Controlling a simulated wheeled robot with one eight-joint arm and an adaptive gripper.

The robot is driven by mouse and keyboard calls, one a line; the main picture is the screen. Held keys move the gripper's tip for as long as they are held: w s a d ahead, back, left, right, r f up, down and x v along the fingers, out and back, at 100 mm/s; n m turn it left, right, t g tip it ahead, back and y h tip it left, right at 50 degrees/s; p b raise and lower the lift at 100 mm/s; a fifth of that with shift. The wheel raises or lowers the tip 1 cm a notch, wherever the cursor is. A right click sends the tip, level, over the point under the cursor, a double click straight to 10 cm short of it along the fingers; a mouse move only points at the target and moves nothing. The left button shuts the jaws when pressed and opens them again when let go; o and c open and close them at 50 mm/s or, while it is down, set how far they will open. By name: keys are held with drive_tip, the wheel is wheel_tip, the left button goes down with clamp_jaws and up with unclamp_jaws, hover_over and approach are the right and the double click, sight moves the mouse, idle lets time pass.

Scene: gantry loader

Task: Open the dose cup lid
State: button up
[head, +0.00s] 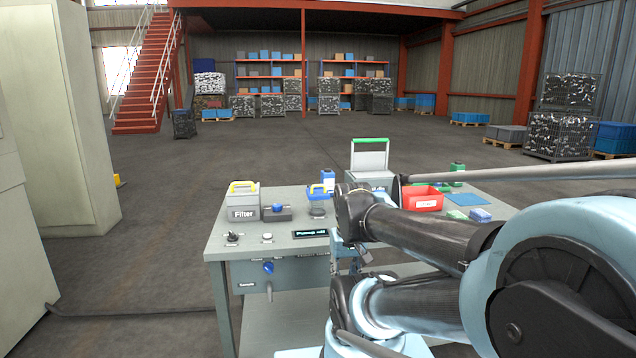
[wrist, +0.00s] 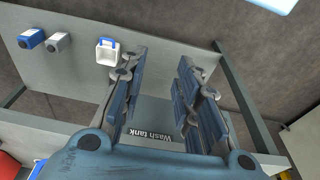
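No label in view reads dose cup. A clear container with a blue top and a yellow handle (head: 318,204) stands upright on the bench; I cannot tell whether it is the dose cup. In the wrist view a small white open-fronted box with a blue handle (wrist: 106,51) is beyond the left finger, apart from it. My gripper (wrist: 160,98) is open with nothing between its fingers. It is over a grey surface marked "Wash tank" (wrist: 152,133). In the head view my arm hides most of the gripper, at the bench's front.
The grey bench (head: 285,238) carries a box marked "Filter" (head: 243,212), a grey block with a blue knob (head: 277,211), a grey box with a raised green-edged lid (head: 371,160) and a red bin (head: 423,203).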

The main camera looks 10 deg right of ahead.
drive_tip(key=w+r+n, duration=0.8)
drive_tip(key=w+r, duration=0.7)
drive_tip(key=r, duration=0.3)
drive_tip(key=w+r+n, duration=0.5)
drive_tip(key=w+r, duration=0.1)
drive_tip(key=w, duration=0.6)
drive_tip(key=w+r+n, duration=0.5)
drive_tip(key=w+r, duration=0.1)
drive_tip(key=w, duration=0.7)
drive_tip(key=w+f, duration=0.1)
drive_tip(key=f, duration=0.4)
drive_tip(key=w+f, duration=0.1)
drive_tip(key=f, duration=0.5)
drive_tip(key=w+f, duration=0.1)
drive_tip(key=f, duration=0.4)
drive_tip(key=shift+f, duration=0.25)
drive_tip(key=shift+c, duration=0.4)
clamp_jaws()
